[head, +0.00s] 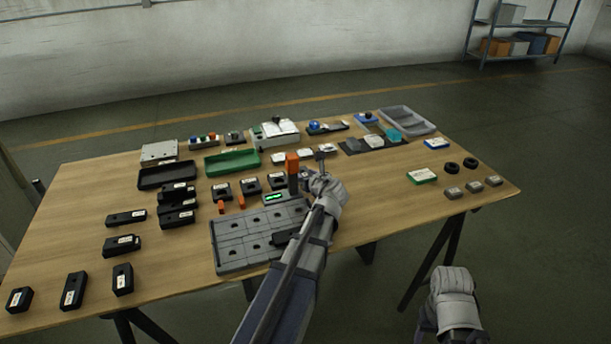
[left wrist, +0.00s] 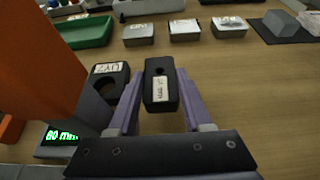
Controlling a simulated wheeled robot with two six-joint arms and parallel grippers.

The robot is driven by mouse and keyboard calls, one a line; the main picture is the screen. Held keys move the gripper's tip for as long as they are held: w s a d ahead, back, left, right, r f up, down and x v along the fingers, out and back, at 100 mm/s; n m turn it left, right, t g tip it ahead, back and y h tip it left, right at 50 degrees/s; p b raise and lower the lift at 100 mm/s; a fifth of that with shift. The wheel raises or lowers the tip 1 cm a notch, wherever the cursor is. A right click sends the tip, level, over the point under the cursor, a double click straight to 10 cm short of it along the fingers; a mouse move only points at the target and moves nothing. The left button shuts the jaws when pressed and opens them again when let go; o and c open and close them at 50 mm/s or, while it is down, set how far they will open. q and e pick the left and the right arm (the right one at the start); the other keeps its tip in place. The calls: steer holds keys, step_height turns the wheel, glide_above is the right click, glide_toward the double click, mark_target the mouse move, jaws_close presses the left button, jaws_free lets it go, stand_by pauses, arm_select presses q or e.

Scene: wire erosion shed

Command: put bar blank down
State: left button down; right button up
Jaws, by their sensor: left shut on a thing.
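My left gripper (head: 320,176) is shut on a black bar blank (left wrist: 160,92). In the left wrist view the blank has a hole and a white label, with the purple fingers on both sides. In the head view the gripper hides most of it. It is just right of the orange post (head: 292,170) of a gauge whose green display (left wrist: 61,134) reads 80 mm. Another black labelled block with a large hole (left wrist: 108,88) lies just left of the held blank in that view. My right gripper (head: 455,300) hangs off the table's front right; its fingers are unclear.
A grey compartment tray (head: 232,250) lies in front, partly behind my left arm, with a dark block (head: 286,238) in it. Several black blocks (head: 122,244) stand at left. A green tray (head: 232,162) and small labelled boxes (left wrist: 185,30) lie farther back. Bare wood shows right of the gripper.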

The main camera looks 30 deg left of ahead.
step_height(320, 180, up, 17)
steer(key=p, duration=1.6)
steer(key=shift+c, duration=0.2)
